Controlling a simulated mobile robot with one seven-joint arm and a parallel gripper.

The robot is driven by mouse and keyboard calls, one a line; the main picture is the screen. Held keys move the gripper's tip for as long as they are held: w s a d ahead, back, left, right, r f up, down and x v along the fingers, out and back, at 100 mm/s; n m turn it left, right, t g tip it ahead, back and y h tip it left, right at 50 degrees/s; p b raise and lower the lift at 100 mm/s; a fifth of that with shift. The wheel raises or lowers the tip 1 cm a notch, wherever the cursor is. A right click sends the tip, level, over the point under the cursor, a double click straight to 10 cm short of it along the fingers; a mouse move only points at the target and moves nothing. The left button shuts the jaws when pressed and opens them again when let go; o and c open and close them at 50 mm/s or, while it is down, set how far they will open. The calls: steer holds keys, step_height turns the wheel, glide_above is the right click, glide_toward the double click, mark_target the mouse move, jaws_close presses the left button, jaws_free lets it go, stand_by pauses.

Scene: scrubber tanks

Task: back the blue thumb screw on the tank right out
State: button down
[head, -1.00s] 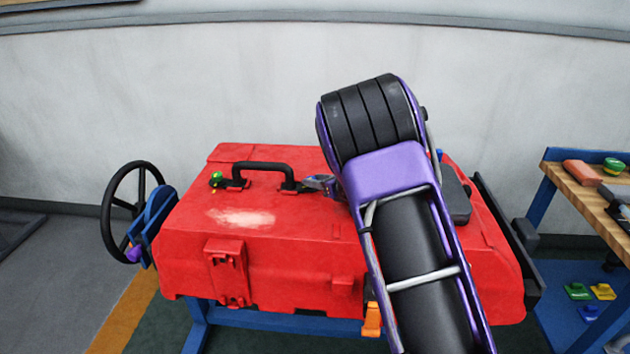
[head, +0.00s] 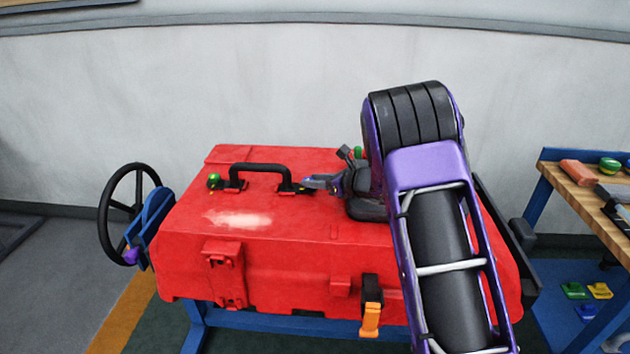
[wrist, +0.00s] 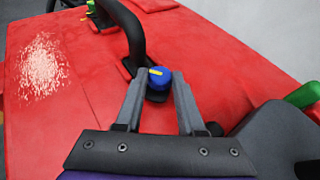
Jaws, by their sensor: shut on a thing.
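The blue thumb screw (wrist: 159,78), with a yellow mark on its top, sits at the near foot of the black handle on the red tank (head: 290,225). My gripper (wrist: 160,84) is shut on the blue thumb screw, one finger on each side of it. In the head view my gripper (head: 312,182) reaches in from the right at the handle's right foot, and the screw is mostly hidden there. The wrist view does not show how deep the screw sits.
The black handle (head: 262,167) stands beside the screw, with a green knob (head: 214,178) at its other foot. A black handwheel (head: 128,205) is at the tank's left. An orange-ended latch (head: 370,318) hangs on the front. A wooden bench (head: 590,185) stands right.

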steer(key=c, duration=0.8)
jaws_free()
steer(key=shift+s+f, duration=0.1)
steer(key=shift+f, duration=0.25)
steer(key=o, duration=0.3)
steer(key=shift+r, duration=0.15)
steer(key=shift+d, duration=0.1)
steer(key=p+v, duration=0.1)
steer(key=v, duration=1.6)
steer(key=shift+s+r, duration=0.1)
steer(key=shift+r, duration=0.1)
